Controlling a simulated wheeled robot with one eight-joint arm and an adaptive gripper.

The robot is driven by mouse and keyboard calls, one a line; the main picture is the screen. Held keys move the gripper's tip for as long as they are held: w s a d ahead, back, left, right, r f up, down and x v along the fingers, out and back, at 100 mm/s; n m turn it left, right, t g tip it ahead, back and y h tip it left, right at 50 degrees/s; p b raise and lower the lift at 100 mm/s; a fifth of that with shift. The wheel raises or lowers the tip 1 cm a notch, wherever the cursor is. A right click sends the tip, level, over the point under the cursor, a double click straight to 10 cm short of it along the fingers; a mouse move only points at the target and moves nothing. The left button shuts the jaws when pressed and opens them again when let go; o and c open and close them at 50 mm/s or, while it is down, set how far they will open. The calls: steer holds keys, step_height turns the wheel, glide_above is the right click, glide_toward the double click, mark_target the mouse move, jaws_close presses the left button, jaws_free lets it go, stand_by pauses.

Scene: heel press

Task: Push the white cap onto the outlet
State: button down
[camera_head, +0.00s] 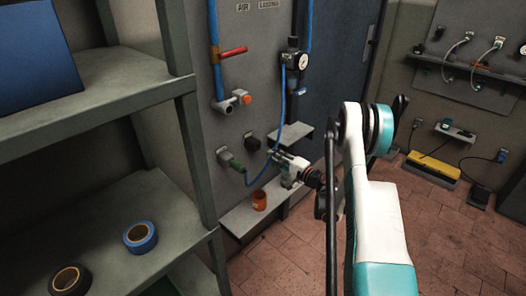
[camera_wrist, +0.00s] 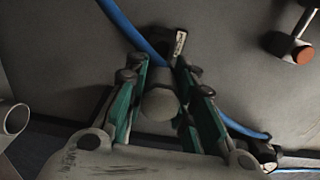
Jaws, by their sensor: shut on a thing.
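My gripper (camera_head: 276,157) is at the wall panel, low beside the blue hose. In the wrist view, my gripper's green and dark fingers (camera_wrist: 165,78) stand on both sides of a pale grey, rounded piece (camera_wrist: 160,103). It looks like the white cap in shade, held between them. A dark fitting with a pale tag (camera_wrist: 178,43) shows just past the fingertips. In the head view, a dark round outlet (camera_head: 252,142) sits on the panel left of my gripper. I cannot tell which fitting is the task's outlet or whether the cap touches it.
The blue hose (camera_head: 264,175) loops close to my gripper. An orange-ended pipe stub (camera_head: 246,99) and a red-handled valve (camera_head: 233,52) are higher up. An orange cup (camera_head: 259,200) stands on a low ledge. Grey shelving (camera_head: 130,75) with tape rolls (camera_head: 140,237) fills the left.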

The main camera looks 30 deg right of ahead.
steer(key=shift+v, duration=1.25)
steer(key=s+a+r+p, duration=0.2)
steer(key=a+r+p, duration=0.2)
steer(key=a+r, duration=0.3)
steer(key=s+a+r+p, duration=0.3)
steer(key=a+r, duration=0.4)
steer(key=r, duration=1)
steer(key=shift+p, duration=0.7)
stand_by(0.3)
steer(key=shift+w+a, duration=0.15)
steer(key=shift+x, duration=2.3)
steer(key=shift+b, duration=0.7)
